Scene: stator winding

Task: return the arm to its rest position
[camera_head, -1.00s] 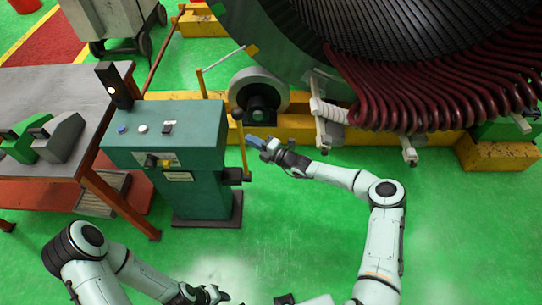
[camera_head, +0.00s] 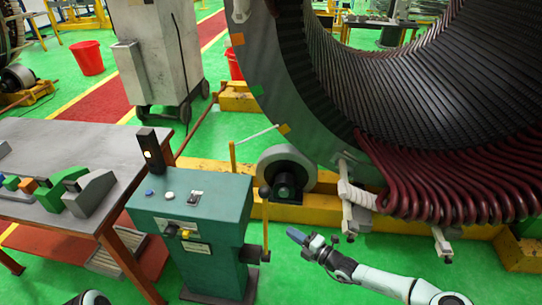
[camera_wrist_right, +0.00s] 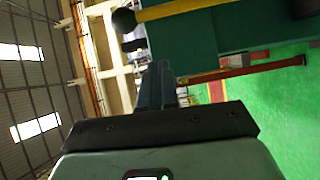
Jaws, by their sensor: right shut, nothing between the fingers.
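My right arm (camera_head: 385,283) reaches in from the lower right, in front of the large stator. Its gripper (camera_head: 294,235) is shut and empty, with its blue-grey fingers pointing left. It is just right of the yellow lever of the green control box (camera_head: 205,220), and a small gap seems to show between them. In the right wrist view the shut fingers (camera_wrist_right: 158,84) stand side by side. The lever's yellow rod (camera_wrist_right: 180,10) and black ball knob (camera_wrist_right: 123,20) are beyond them. Only a rounded bit of my left arm shows at the bottom left edge; its gripper is out of view.
The stator (camera_head: 320,115) with dark red coils (camera_head: 450,195) fills the upper right, above a yellow base beam (camera_head: 385,222). A roller (camera_head: 286,175) stands beneath it. A grey table (camera_head: 85,150) with coloured blocks is on the left. Green floor is open around my right forearm.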

